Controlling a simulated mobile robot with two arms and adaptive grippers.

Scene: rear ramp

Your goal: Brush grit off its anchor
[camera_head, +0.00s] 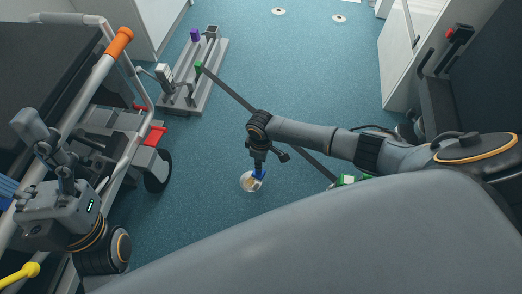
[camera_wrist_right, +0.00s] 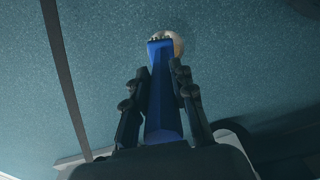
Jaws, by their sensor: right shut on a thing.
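A round pale floor anchor (camera_head: 248,186) lies on the blue floor near the middle of the head view, with tan patches that look like grit. My right gripper (camera_head: 259,168) points down over it and is shut on a blue brush (camera_head: 259,175). In the right wrist view the brush (camera_wrist_right: 162,95) runs between both fingers, and its head overlaps the anchor (camera_wrist_right: 178,44). I cannot tell whether the bristles touch it. Part of the anchor is hidden behind the brush. My left gripper (camera_head: 40,140) is raised at the left, away from the anchor; its finger opening is unclear.
A dark strap (camera_head: 235,97) crosses the floor from a green buckle (camera_head: 198,67) to green parts (camera_head: 347,180) at the right. A grey rail frame (camera_head: 205,75) lies behind. A wheeled chair or stretcher with an orange grip (camera_head: 119,42) stands left. Two round floor fittings (camera_head: 278,11) are far back.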

